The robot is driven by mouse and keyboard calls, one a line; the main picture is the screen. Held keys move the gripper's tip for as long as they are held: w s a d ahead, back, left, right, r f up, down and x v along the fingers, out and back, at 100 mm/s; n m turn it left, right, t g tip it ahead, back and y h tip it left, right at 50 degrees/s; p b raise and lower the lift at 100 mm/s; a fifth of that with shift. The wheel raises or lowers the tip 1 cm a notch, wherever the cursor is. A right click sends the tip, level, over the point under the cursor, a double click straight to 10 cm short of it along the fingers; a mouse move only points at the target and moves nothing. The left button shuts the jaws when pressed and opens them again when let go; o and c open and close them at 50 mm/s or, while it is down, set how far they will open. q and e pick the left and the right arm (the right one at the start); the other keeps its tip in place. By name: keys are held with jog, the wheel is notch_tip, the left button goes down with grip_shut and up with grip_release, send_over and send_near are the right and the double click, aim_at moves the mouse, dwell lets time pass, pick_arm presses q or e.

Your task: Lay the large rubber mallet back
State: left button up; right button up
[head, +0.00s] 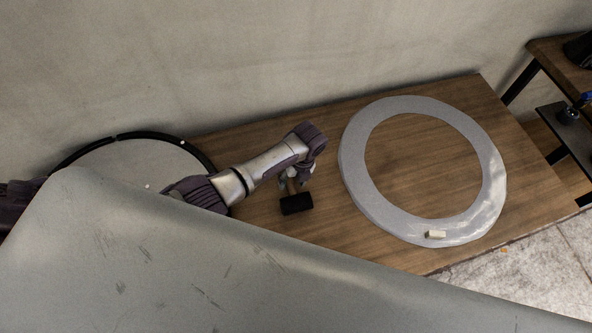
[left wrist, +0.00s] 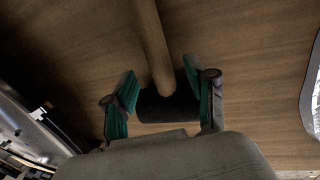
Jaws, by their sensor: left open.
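The mallet has a black cylindrical head (head: 297,204) and a light wooden handle. It is at the wooden table, left of the grey ring. My left gripper (head: 291,181) is over the handle, just behind the head. In the left wrist view, the handle (left wrist: 152,40) runs up the picture from the black head (left wrist: 170,107). The green-padded fingers of my left gripper (left wrist: 160,72) are spread on either side of the mallet, with gaps visible beside the handle. Whether the mallet rests fully on the table is hard to tell. My right gripper is not in view.
A round black-rimmed disc (head: 145,160) is at left. A scuffed grey surface (head: 200,270) covers the foreground. A dark-framed shelf (head: 560,75) stands at right.

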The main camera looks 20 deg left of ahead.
pick_arm(q)
jog(key=v, duration=1)
jog(key=shift+r, duration=0.35)
